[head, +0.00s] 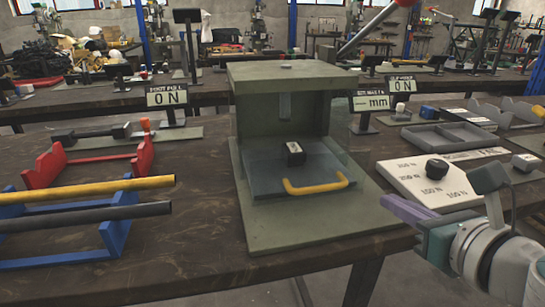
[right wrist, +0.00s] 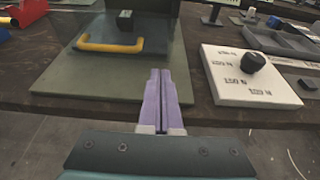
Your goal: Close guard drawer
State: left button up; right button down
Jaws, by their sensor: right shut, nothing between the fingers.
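The guard drawer (head: 270,180) is a flat blue-grey tray with a yellow bar handle (head: 318,186) at its front. It sits in a green press housing (head: 292,75) on a green base plate (head: 285,237), and its front part sticks out past the housing top. A small black block with a pale top (head: 294,152) stands on the tray. In the right wrist view the handle (right wrist: 110,46) lies ahead and left of my fingers. My right gripper (head: 392,205), with purple fingers, is shut and empty, right of the handle and apart from it. It also shows in the right wrist view (right wrist: 160,73). My left gripper is not in view.
A white board with a black knob (head: 437,168) lies right of the press, close to my right gripper. Red and blue racks (head: 60,252) holding rods stand at the left. A grey tray (head: 448,136) and small signs stand behind. Floor shows beyond the table's front edge.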

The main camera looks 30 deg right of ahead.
aim_at(356, 176)
jog(key=x, duration=0.5)
jog(key=r+x, duration=0.1)
jog(key=x, duration=0.2)
jog(key=shift+w+d+b, duration=0.1)
jog(key=shift+w+b, duration=0.3)
jog(key=shift+w, duration=0.1)
